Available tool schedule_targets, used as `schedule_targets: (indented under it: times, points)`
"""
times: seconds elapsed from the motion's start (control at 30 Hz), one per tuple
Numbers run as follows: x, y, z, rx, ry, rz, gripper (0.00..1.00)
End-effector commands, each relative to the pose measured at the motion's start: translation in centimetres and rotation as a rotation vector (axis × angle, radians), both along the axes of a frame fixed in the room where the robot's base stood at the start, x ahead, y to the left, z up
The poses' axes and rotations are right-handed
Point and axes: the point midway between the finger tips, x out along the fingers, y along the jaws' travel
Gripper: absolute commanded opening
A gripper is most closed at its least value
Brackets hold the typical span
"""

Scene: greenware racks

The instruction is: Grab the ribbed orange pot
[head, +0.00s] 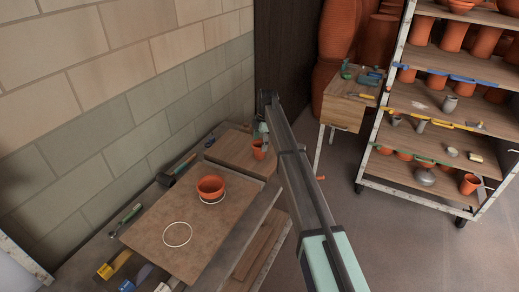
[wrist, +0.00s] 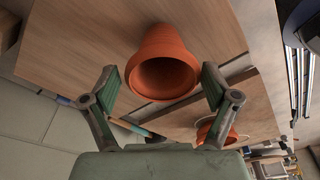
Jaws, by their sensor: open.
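An orange pot (wrist: 165,62) stands on a wooden board, its open mouth facing the wrist camera. It also shows in the head view (head: 259,151), near the board's right edge. My gripper (wrist: 160,80) is open, with one finger to each side of this pot and visible gaps between; its fingers show small in the head view (head: 264,124). A second, wider-looking orange pot (head: 211,186) stands on the nearer board by a white ring; it is partly hidden behind my gripper in the wrist view (wrist: 208,131). I cannot make out ribs on either pot.
The nearer board (head: 160,220) also bears an empty white ring (head: 177,234). Hand tools lie along the wall side. A tile wall (head: 130,80) closes off the left. A shelf rack (head: 440,185) full of pots and a small tool table (head: 345,110) stand to the right.

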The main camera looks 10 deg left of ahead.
Motion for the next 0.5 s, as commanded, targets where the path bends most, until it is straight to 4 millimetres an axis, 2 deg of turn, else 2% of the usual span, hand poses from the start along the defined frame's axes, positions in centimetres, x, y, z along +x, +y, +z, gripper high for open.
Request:
schedule_targets:
  times: [0.4, 0.5]
  points:
    - [-0.6, 0.5, -4.4, 0.0, 0.001, 0.0, 0.86]
    - [-0.6, 0.6, -4.8, 0.0, 0.0, 0.0, 0.86]
